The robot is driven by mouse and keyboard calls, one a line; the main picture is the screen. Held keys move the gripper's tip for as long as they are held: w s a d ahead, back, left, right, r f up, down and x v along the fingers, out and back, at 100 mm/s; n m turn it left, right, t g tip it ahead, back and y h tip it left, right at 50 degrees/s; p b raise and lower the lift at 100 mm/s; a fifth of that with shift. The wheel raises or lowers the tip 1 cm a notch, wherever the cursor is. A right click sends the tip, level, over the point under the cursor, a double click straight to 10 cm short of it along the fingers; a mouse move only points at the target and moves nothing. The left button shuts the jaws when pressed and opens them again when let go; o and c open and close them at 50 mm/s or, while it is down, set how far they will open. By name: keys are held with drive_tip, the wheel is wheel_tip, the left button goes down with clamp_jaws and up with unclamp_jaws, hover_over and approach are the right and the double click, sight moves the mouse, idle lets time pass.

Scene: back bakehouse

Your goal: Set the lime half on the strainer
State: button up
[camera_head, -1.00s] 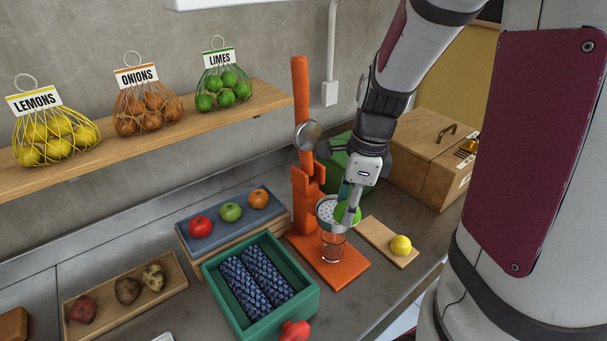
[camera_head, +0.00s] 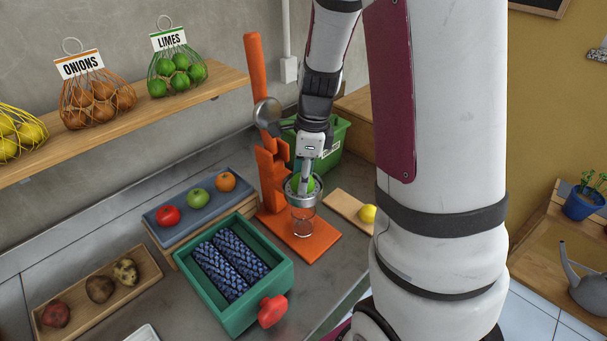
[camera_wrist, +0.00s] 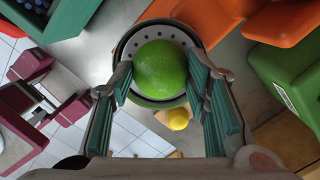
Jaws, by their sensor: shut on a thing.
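The green lime half (camera_wrist: 160,70) is between the fingers of my gripper (camera_wrist: 160,76), which is shut on it, domed side toward the wrist camera. The perforated strainer (camera_wrist: 138,42) is right behind the lime in the wrist view, ringing it. In the head view the lime half (camera_head: 311,184) shows within the rim of the strainer (camera_head: 294,192), partly hidden by my gripper (camera_head: 304,182). I cannot tell whether the lime touches the strainer. The strainer is on the orange press (camera_head: 272,190), above a clear glass (camera_head: 303,222).
The press's raised lever (camera_head: 255,75) and metal cup (camera_head: 267,112) are close to my arm's left. A green bin (camera_head: 330,145) stands behind. A lemon (camera_head: 368,214) on a board (camera_head: 344,207) lies at right. A green crate (camera_head: 190,272) stands front left.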

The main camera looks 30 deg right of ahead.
drive_tip(key=o, duration=1.2)
drive_tip(key=shift+f, duration=0.1)
drive_tip(key=shift+c, duration=0.2)
wheel_tip(320, 180, up, 11)
drive_tip(key=d, duration=0.1)
drive_tip(key=s+a+r+n+t, duration=0.1)
drive_tip(key=s+a+r+n, duration=0.2)
drive_tip(key=n, duration=0.5)
drive_tip(key=s+a+r+n+t, duration=0.2)
drive_tip(key=s+a+r+n, duration=0.1)
drive_tip(key=s+a+n, duration=0.2)
drive_tip(key=s+a+r+n+t+h, duration=0.1)
drive_tip(key=s+a+r+n, duration=0.3)
drive_tip(key=s+n, duration=0.3)
drive_tip(key=n, duration=0.5)
drive_tip(key=shift+s+a+t, duration=0.3)
drive_tip(key=shift+a+t, duration=0.1)
